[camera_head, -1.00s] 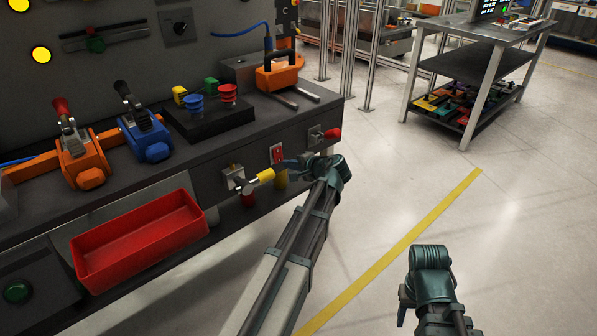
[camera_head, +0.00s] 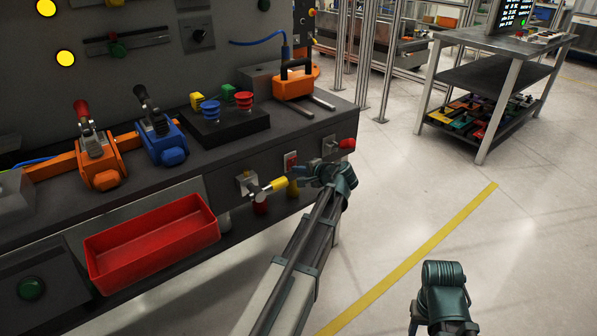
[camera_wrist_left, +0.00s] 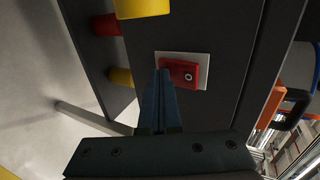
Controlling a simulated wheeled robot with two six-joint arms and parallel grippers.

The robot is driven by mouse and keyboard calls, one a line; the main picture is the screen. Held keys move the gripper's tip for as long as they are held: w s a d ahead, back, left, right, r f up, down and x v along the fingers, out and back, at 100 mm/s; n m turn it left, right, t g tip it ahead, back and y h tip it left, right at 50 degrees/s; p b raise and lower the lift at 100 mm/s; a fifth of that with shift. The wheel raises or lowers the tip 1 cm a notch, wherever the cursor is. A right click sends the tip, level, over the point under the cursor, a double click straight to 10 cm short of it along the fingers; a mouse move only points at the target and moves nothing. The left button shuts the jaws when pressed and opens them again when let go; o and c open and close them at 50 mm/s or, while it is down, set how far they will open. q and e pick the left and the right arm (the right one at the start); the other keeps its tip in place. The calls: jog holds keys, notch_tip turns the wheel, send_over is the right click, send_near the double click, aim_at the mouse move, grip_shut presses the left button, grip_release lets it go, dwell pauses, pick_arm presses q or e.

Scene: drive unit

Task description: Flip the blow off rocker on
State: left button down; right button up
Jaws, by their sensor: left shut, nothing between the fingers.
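The red rocker (camera_head: 290,158) is on the front face of the dark bench, set in a light plate. In the left wrist view the rocker (camera_wrist_left: 188,74) shows a round white mark on its right part. My left gripper (camera_head: 297,171) is shut and empty, close in front of the rocker. In the wrist view its fingertips (camera_wrist_left: 160,72) overlap the left end of the rocker and plate; I cannot tell if they touch. My right gripper (camera_head: 415,318) is low in the head view, away from the bench, its fingers mostly hidden.
A yellow-handled valve (camera_head: 272,186) sits left of the rocker and a red-handled switch (camera_head: 346,144) to its right. A red bin (camera_head: 150,245) hangs at the bench front. A dark trolley (camera_head: 495,85) stands at the back right.

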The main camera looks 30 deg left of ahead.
pick_arm(q)
jog(key=shift+r, duration=0.1)
pick_arm(e)
jog(key=shift+r, duration=0.15)
pick_arm(q)
jog(key=shift+r+p, duration=0.75)
jog(key=shift+p, duration=0.05)
pick_arm(e)
jog(key=shift+r, duration=0.65)
